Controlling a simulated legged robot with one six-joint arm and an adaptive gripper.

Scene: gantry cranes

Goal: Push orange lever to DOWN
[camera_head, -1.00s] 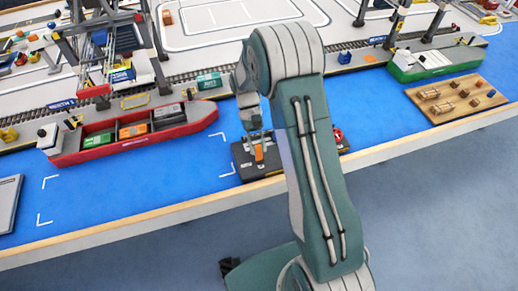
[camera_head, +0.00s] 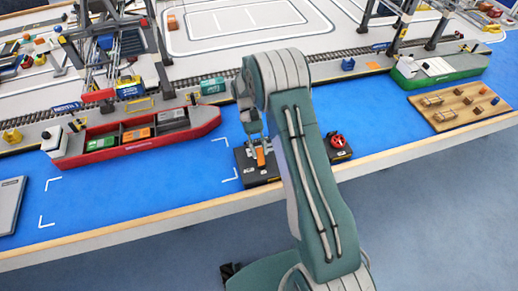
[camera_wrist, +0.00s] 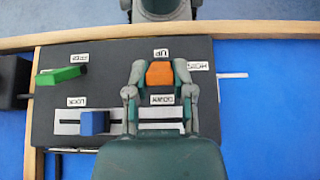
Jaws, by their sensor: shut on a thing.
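The orange lever (camera_wrist: 160,74) stands on a dark control panel (camera_wrist: 95,62), between the UP label (camera_wrist: 160,54) and the DOWN label (camera_wrist: 161,100). My gripper (camera_wrist: 160,82) is shut on it, with one finger on each side. In the head view, the orange lever (camera_head: 260,157) shows at my gripper (camera_head: 258,150), above the dark panel (camera_head: 246,176) at the table's front edge. My arm hides part of the panel's surroundings there.
A green lever (camera_wrist: 58,75) and a blue slider (camera_wrist: 94,123) sit on the same panel, left of my gripper. A red wheel (camera_head: 337,141) on a dark box is right of my arm. A red ship (camera_head: 150,142) lies at left.

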